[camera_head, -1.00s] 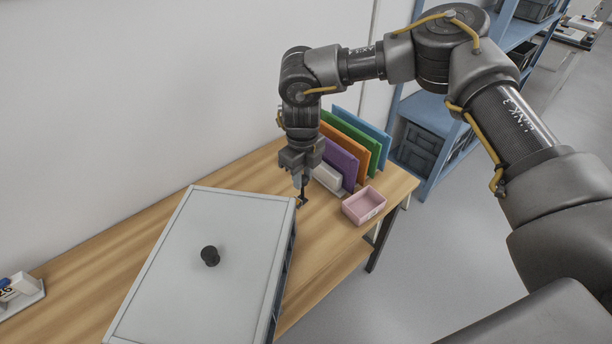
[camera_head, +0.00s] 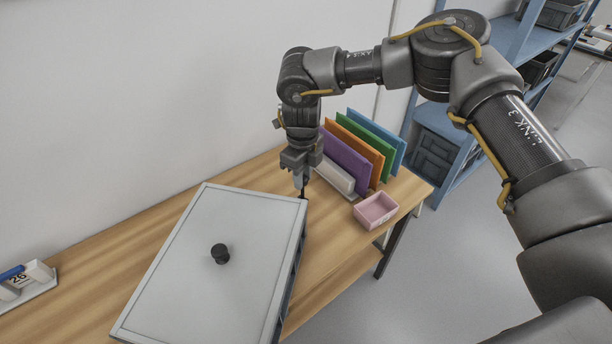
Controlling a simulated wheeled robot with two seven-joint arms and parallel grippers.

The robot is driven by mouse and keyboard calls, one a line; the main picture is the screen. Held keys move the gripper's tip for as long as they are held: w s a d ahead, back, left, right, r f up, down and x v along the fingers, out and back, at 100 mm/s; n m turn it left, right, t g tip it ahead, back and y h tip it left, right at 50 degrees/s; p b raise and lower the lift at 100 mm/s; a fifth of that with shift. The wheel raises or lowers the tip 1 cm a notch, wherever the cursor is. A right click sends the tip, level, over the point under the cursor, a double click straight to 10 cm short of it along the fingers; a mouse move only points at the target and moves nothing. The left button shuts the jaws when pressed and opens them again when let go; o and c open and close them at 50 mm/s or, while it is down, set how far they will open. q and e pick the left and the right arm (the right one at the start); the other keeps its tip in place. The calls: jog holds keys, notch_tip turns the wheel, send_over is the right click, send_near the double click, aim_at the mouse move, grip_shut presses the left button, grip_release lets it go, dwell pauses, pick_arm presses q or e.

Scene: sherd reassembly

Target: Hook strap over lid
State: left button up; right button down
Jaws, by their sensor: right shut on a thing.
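A large grey box with a flat light grey lid (camera_head: 205,290) stands on the wooden table. A black knob (camera_head: 220,254) rises from the middle of the lid. My right gripper (camera_head: 301,188) points down at the lid's far right corner. It is shut on a small dark piece, seemingly the strap (camera_head: 303,193), which is mostly hidden by the fingers and very small here. I cannot tell whether the strap touches the lid's edge. My left gripper is not in view.
A pink bin (camera_head: 376,210) and a rack with purple, orange, green and blue panels (camera_head: 366,150) stand just right of my right gripper. A white holder (camera_head: 28,285) with small items sits at the left. Bare wood (camera_head: 110,260) lies left of the box. A wall is behind.

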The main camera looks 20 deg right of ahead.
jog(key=shift+w+a+n, duration=0.45)
jog(key=shift+a+n, duration=0.15)
jog(key=shift+a, duration=0.25)
jog(key=shift+w+a+n, duration=0.45)
jog(key=shift+a+n, duration=0.15)
jog(key=shift+a, duration=0.3)
jog(key=shift+w+a+n, duration=0.45)
jog(key=shift+a+n, duration=0.15)
jog(key=shift+a, duration=0.25)
jog(key=shift+a+n, duration=0.15)
jog(key=shift+n, duration=0.15)
jog(key=shift+s, duration=0.15)
jog(key=shift+s+a+r+p, duration=0.1)
jog(key=shift+s+a+p, duration=0.1)
jog(key=shift+s+p, duration=0.1)
jog(key=shift+s+a, duration=0.2)
jog(key=shift+s, duration=0.15)
dwell(0.6)
jog(key=shift+r+p, duration=0.4)
jog(key=shift+p, duration=0.2)
dwell(0.6)
jog(key=c, duration=1.1)
grip_release()
